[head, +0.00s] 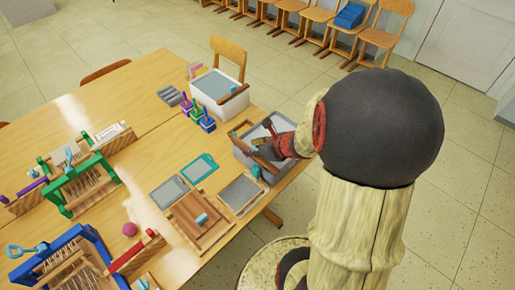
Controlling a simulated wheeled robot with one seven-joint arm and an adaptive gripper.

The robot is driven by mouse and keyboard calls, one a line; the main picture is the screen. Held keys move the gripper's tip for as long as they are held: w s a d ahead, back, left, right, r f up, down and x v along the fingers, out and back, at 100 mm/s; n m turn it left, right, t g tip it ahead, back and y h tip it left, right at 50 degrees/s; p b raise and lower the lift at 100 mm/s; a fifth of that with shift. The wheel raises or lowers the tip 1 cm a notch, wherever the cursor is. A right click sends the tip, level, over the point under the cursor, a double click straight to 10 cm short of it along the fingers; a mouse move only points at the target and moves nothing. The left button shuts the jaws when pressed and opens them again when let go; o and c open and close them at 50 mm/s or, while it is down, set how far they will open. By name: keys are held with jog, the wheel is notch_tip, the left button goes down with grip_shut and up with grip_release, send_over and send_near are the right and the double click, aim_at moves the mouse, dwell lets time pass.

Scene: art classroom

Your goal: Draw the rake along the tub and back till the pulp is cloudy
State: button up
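A white tub (241,99) stands near the table's far right corner. Its contents are a flat, even grey, and a brown wooden piece lies over its near right rim. A smaller grey bin (247,164) stands nearer to me at the right edge and holds several wooden-handled tools (266,153). My gripper (270,138) is low over this bin, its fingers among or just above the tools. The fingers are small and partly lost against the tools, so I cannot tell whether they hold one. I cannot make out which piece is the rake.
Small pots with coloured handles (206,125) and a grey ridged block (174,96) stand left of the bins. Flat frames (240,194) and a wooden board (203,221) lie in front. Small looms (82,185) fill the left. Chairs (318,20) line the back wall.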

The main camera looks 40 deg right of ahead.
jog(key=v, duration=1.1)
jog(key=shift+s+r, duration=0.25)
jog(key=shift+s, duration=0.05)
jog(key=shift+a, duration=0.1)
jog(key=w+a+r+n+g+y+p, duration=0.2)
jog(key=w+a+r+n+p, duration=0.1)
jog(key=a+p, duration=0.4)
jog(key=m+g+h+p, duration=0.2)
jog(key=m+g+p, duration=0.1)
jog(key=p, duration=0.2)
send_over(261, 159)
notch_tip(261, 159, down, 4)
jog(key=shift+t, duration=0.3)
jog(key=shift+d+b+x, duration=0.1)
jog(key=shift+b+x, duration=0.85)
jog(key=shift+x, duration=0.85)
jog(key=shift+d+b+x, duration=0.15)
jog(key=shift+b+x, duration=0.75)
jog(key=shift+x, duration=0.95)
jog(key=shift+w, duration=0.1)
jog(key=shift+c, duration=0.6)
grip_shut()
